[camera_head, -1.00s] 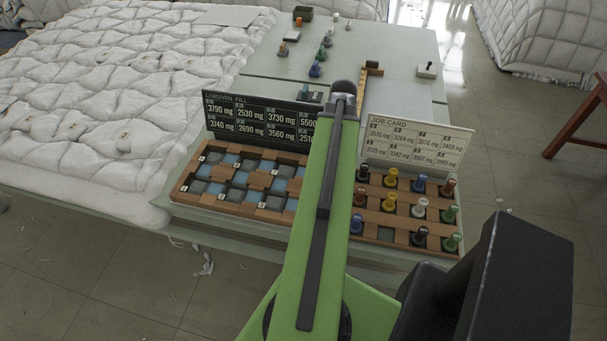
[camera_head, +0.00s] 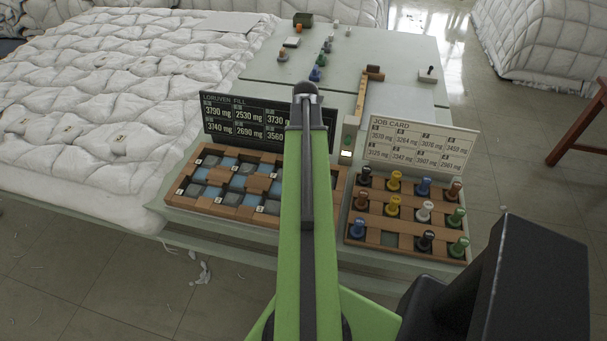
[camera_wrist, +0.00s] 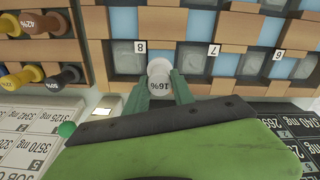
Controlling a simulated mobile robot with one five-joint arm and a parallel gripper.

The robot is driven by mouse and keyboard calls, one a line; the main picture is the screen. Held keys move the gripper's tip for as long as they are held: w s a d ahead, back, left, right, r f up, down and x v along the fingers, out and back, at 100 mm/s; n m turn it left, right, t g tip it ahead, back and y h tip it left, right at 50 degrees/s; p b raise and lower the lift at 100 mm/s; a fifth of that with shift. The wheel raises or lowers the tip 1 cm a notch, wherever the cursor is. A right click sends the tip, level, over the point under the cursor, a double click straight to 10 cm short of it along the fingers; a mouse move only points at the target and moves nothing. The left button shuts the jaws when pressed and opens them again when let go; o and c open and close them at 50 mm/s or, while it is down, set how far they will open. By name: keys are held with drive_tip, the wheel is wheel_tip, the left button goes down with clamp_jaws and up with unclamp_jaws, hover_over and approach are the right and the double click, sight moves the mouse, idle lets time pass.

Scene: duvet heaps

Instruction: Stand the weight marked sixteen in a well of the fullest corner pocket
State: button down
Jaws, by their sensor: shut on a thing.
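My gripper (camera_wrist: 160,95) is shut on a white weight (camera_wrist: 159,88) marked 16% in the wrist view. The label reads upside down there. The tray also shows in the head view (camera_head: 172,200), with grey-filled and blue pockets. The dark fill board (camera_head: 232,98) stands behind it, reading 3790, 2530, 3730 over 3740, 2690, 3560 mg; my arm hides its right end. My arm also hides the gripper and held weight in the head view.
A wooden rack (camera_head: 397,240) of coloured weights stands right of the tray, with the job card (camera_head: 420,143) behind it. Several small pieces stand on the far table (camera_head: 390,50). A quilted duvet (camera_head: 90,100) lies at left.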

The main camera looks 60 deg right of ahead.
drive_tip(key=shift+f, duration=0.3)
wheel_tip(320, 180, down, 4)
drive_tip(key=b, duration=0.3)
drive_tip(key=shift+b, duration=0.35)
drive_tip(key=shift+r, duration=0.3)
drive_tip(key=shift+f, duration=0.2)
drive_tip(key=c, duration=1.1)
unclamp_jaws()
wheel_tip(320, 180, up, 13)
drive_tip(key=p, duration=1.2)
drive_tip(key=shift+f+p, duration=0.2)
drive_tip(key=shift+p, duration=0.15)
drive_tip(key=shift+f, duration=0.1)
